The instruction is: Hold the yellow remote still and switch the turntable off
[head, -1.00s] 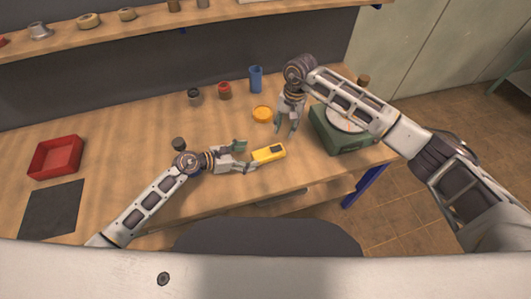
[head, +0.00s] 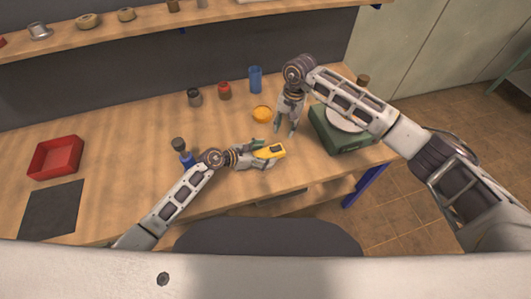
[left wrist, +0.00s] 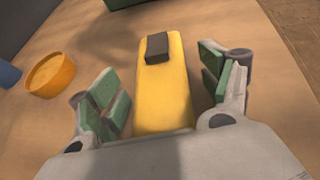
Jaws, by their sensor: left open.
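The yellow remote (head: 271,151) lies on the table near its front edge. In the left wrist view the remote (left wrist: 168,95) has a dark block on its far end and lies between my left fingers. My left gripper (head: 262,153) is open around it, with a gap on both sides. My right gripper (head: 285,126) hangs over the table, between the remote and the turntable; its fingers look spread apart. The turntable (head: 342,137) has a green base and a pale round platter, partly hidden by my right arm. Its switch cannot be made out.
An orange round dish (head: 262,114) sits behind the remote. A blue cup (head: 255,79), a red-topped jar (head: 225,91) and a grey jar (head: 194,97) stand further back. A red tray (head: 56,157) and a dark mat (head: 52,209) lie at left.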

